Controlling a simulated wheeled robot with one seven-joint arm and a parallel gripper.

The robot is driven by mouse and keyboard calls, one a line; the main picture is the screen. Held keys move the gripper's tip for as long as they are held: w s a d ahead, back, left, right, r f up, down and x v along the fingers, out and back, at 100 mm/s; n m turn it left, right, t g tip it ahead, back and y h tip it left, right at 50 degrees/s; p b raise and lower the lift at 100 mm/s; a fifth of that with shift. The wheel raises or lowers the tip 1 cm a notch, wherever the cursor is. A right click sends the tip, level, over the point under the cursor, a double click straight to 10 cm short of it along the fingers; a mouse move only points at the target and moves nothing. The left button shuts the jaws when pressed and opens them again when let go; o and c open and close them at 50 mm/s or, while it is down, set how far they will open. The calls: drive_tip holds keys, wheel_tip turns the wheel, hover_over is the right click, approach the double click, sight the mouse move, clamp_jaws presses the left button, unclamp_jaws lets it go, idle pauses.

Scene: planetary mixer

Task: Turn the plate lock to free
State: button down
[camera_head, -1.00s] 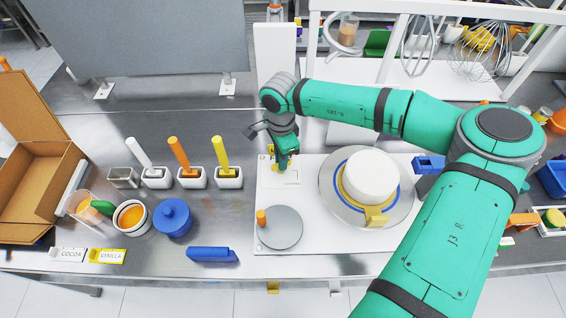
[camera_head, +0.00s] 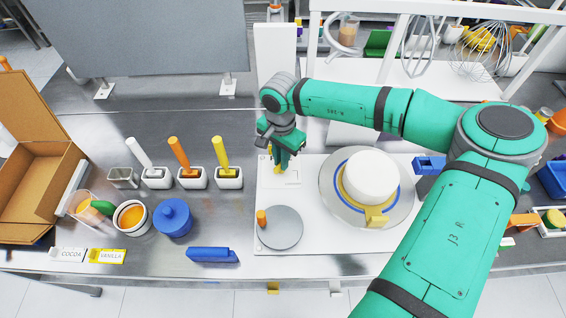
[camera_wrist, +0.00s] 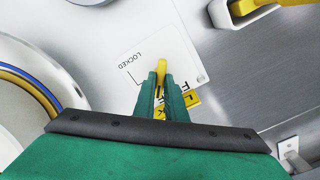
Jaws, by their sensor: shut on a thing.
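The plate lock is a small yellow lever (camera_wrist: 161,66) on a white label card (camera_wrist: 190,62). The card carries the word LOCKED and a second word, FREE, partly hidden by my fingers. My gripper (camera_wrist: 163,85) is shut on the yellow lever, whose end sticks out past the fingertips in the wrist view. A yellow tag (camera_wrist: 191,99) with dark letters shows beside the fingers, partly covered. In the head view my gripper (camera_head: 284,162) points down at the white base, and a bit of the yellow lever (camera_head: 278,168) shows below it.
The turntable plate (camera_head: 330,205) with a white round block (camera_head: 371,177) stands to the right. A grey disc (camera_head: 282,229) with an orange knob lies in front. White holders with coloured handles (camera_head: 228,178) stand left. A white column (camera_head: 275,75) rises behind.

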drive_tip(key=n, duration=0.3)
drive_tip(key=shift+n, duration=0.3)
drive_tip(key=shift+a, duration=0.1)
drive_tip(key=n, duration=0.4)
drive_tip(key=c, duration=1.7)
unclamp_jaws()
drive_tip(key=shift+r, duration=3.5)
